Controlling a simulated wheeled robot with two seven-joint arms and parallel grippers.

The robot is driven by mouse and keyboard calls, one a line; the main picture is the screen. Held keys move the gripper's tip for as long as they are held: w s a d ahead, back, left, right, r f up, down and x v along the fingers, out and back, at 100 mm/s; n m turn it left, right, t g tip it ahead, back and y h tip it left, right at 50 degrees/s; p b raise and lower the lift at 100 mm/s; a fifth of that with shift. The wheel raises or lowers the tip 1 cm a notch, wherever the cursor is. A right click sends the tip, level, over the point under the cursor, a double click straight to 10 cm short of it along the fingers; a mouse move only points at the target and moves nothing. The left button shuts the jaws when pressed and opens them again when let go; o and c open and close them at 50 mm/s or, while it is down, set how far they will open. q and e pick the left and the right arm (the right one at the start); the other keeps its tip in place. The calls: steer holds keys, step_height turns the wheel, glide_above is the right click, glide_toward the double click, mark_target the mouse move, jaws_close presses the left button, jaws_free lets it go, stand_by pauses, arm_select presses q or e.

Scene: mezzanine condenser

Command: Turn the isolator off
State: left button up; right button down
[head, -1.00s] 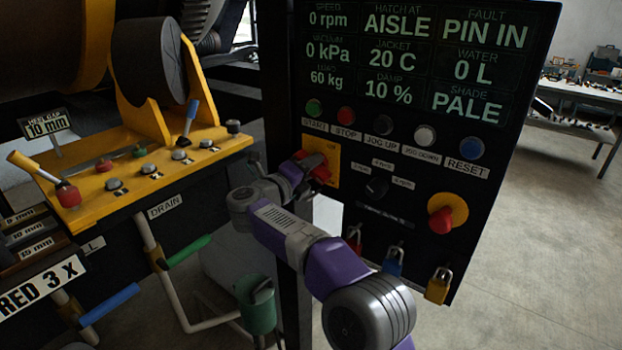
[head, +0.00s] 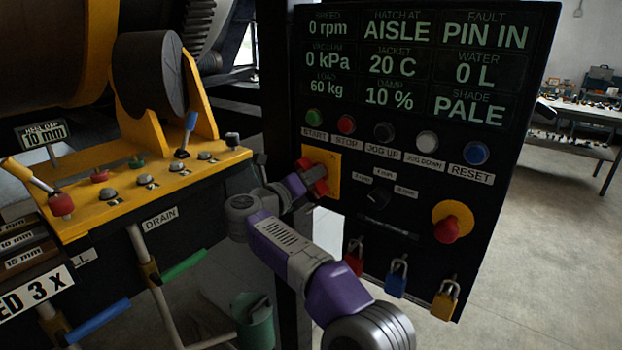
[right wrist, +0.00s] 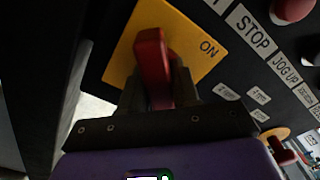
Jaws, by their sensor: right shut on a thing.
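The isolator is a red handle (head: 320,187) on a yellow plate (head: 333,160) on the black control panel, below the START and STOP buttons. In the right wrist view the red handle (right wrist: 152,62) stands out from the yellow plate (right wrist: 192,33), with the word ON printed to its right. My right gripper (head: 310,182) is at the handle and partly covers it in the head view. In the right wrist view its two fingers (right wrist: 157,88) are shut on the handle, one on each side. My left gripper is not in view.
Red, blue (head: 397,278) and yellow (head: 445,300) padlocks hang along the panel's lower edge. A red emergency knob (head: 446,230) is to the right. A yellow console (head: 150,190) with levers is at left. Open floor lies right of the panel.

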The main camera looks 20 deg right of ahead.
steer(key=c, duration=0.9)
jaws_free()
steer(key=v, duration=0.7)
steer(key=shift+s+a, duration=0.2)
steer(key=shift+a, duration=0.1)
